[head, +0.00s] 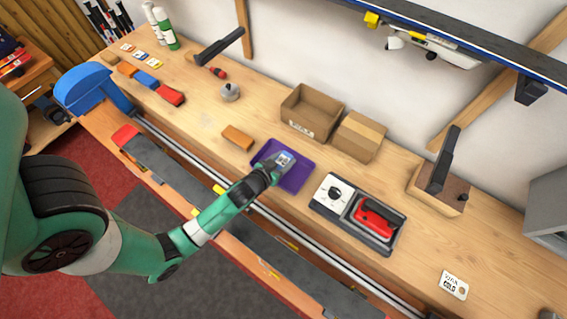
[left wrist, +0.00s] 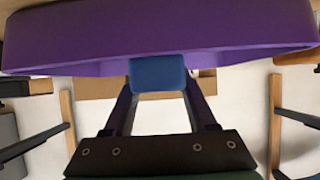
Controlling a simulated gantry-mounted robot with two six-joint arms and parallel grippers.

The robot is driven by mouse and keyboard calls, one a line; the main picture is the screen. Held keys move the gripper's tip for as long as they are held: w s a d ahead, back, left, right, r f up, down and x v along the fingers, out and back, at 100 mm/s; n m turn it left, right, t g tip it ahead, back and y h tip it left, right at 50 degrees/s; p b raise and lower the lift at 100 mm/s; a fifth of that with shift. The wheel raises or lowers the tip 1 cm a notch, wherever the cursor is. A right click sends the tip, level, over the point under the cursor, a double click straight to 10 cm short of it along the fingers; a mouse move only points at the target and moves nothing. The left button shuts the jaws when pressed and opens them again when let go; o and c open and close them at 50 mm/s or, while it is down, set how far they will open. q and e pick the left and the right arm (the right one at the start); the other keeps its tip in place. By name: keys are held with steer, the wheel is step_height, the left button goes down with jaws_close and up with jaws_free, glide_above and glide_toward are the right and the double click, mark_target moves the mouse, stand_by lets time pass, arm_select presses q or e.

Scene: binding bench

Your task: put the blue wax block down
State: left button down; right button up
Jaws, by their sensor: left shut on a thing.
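In the left wrist view the blue wax block (left wrist: 158,74) is between the two fingers of my left gripper (left wrist: 160,95), which is shut on it. In the head view my left gripper (head: 282,162) is over the purple tray (head: 297,178) and mostly hides the block. The purple tray's wall (left wrist: 160,30) fills the top of the left wrist view, close to the block. I cannot tell whether the block touches the tray. My right gripper is not in view.
An orange block (head: 237,137) lies left of the tray. An open cardboard box (head: 304,120) stands behind it, and a sealing iron set with a red handle (head: 376,217) sits to its right. Orange, blue and red pieces (head: 146,79) lie in a row at the back left.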

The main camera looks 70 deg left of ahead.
mark_target(283, 164)
arm_select(q)
step_height(283, 164, down, 3)
steer(key=shift+r, duration=0.2)
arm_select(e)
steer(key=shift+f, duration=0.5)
arm_select(q)
steer(key=shift+f+b, duration=0.2)
steer(key=shift+b, duration=0.25)
steer(key=shift+c, duration=1)
jaws_free()
steer(key=shift+r, duration=0.1)
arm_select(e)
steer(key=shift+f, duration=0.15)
